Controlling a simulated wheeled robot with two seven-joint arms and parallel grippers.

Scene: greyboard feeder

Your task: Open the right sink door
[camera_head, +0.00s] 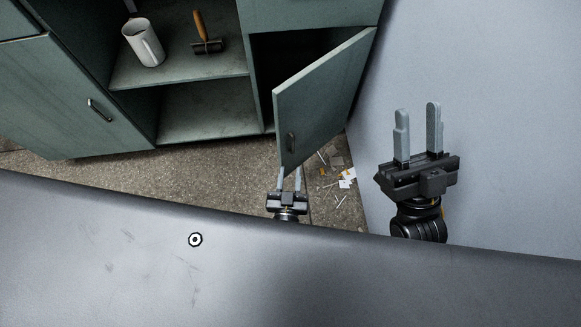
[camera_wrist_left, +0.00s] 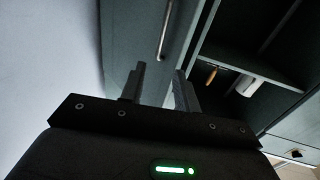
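The right sink door (camera_head: 318,95) is a grey-green panel that stands ajar, swung outward, with a dark gap behind it. Its handle (camera_head: 291,142) is on the outer face near the free edge; it also shows in the left wrist view (camera_wrist_left: 164,38). My left gripper (camera_head: 289,178) is at the door's lower free corner, its fingers apart and empty. In the left wrist view, the handle is beyond the fingertips (camera_wrist_left: 161,80), not between them. Whether a finger touches the door I cannot tell. My right gripper (camera_head: 418,112) is open and empty, right of the door.
Paper scraps (camera_head: 346,178) litter the floor. A pale wall (camera_head: 480,90) stands at the right.

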